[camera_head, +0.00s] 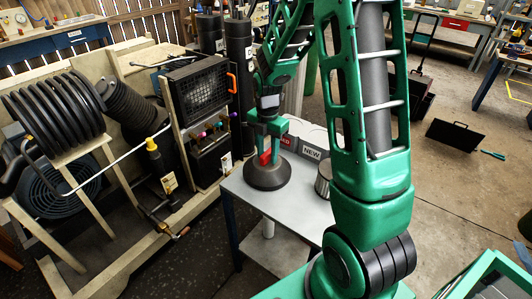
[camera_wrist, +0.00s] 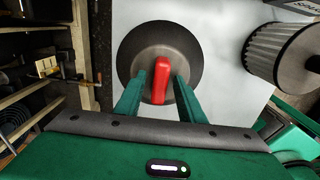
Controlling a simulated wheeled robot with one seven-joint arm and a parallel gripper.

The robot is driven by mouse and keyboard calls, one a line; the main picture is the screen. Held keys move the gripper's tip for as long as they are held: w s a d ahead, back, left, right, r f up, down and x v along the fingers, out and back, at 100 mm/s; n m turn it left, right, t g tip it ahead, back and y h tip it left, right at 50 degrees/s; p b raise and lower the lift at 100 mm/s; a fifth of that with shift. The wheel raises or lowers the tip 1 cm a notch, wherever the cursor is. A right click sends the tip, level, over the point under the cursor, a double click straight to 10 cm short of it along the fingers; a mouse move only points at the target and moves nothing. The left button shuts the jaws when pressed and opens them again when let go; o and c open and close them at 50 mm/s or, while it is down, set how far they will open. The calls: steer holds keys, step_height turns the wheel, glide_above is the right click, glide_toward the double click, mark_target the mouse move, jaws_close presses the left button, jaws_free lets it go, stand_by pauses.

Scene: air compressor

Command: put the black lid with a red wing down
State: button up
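The black lid (camera_head: 270,177) is a dark round cone and appears to rest upright on the grey table (camera_head: 300,210). In the wrist view the lid (camera_wrist: 188,62) lies in front of my gripper. Its red wing (camera_wrist: 161,80) stands up from the middle; it also shows in the head view (camera_head: 265,158). My gripper (camera_wrist: 160,78) has one green finger on each side of the wing, with a visible gap on both sides. In the head view my gripper (camera_head: 268,140) points down over the lid.
A ribbed grey filter (camera_wrist: 282,55) stands on the table to the right of the lid. Boxes marked NEW (camera_head: 313,152) are behind it. The compressor frame with hoses (camera_head: 65,112) is at the left, close to the table's left edge. The table front is clear.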

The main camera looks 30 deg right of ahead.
steer(key=shift+r, duration=0.15)
step_height(320, 180, up, 11)
steer(key=s+d+r+m, duration=0.2)
steer(key=s+r+m, duration=0.2)
steer(key=s+m, duration=0.35)
steer(key=s+d+m, duration=0.1)
steer(key=s+m, duration=2)
steer(key=s, duration=0.1)
steer(key=shift+d, duration=0.15)
steer(key=shift+w+f, duration=0.25)
steer(key=shift+w, duration=0.4)
